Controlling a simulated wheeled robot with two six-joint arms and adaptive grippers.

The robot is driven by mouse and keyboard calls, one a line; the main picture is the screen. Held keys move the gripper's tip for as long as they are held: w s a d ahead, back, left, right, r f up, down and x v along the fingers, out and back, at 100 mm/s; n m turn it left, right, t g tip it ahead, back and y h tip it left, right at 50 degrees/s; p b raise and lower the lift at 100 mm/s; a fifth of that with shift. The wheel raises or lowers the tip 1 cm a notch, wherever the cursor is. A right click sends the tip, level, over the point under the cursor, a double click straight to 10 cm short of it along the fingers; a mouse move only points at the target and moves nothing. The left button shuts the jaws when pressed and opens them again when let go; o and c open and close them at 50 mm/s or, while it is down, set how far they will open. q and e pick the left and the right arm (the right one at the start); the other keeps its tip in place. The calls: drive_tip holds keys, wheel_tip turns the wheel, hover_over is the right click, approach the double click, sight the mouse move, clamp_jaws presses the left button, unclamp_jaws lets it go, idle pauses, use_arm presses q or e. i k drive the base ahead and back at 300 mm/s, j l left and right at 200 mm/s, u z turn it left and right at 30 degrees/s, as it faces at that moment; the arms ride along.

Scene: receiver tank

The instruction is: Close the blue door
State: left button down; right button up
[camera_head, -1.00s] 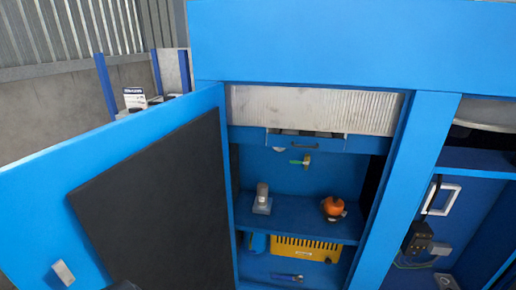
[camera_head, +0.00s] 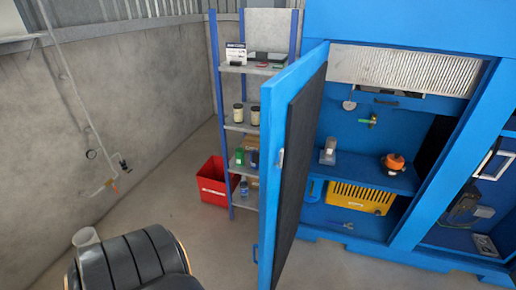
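The blue door (camera_head: 284,140) stands open at the left side of the blue cabinet (camera_head: 400,28). I see it nearly edge-on, swung out toward me. Its inner face carries a dark panel (camera_head: 303,160). A small light metal latch piece (camera_head: 281,158) sits on its edge, and a blue handle (camera_head: 255,253) shows low on its outer side. The compartment beside the door is open. Neither of my grippers is in view.
Inside are an orange-topped item (camera_head: 394,162) and a yellow case (camera_head: 362,196). Behind the door stand a shelf rack (camera_head: 238,127) and red bin (camera_head: 213,184). A black ribbed shape (camera_head: 130,262), unclear whether mine, fills the bottom left. Floor between it and the door is clear.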

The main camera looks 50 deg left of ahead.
sight(291, 101)
drive_tip(key=k+j, duration=0.1)
drive_tip(key=j, duration=1.75)
drive_tip(key=i+j, duration=0.15)
drive_tip(key=j, duration=0.25)
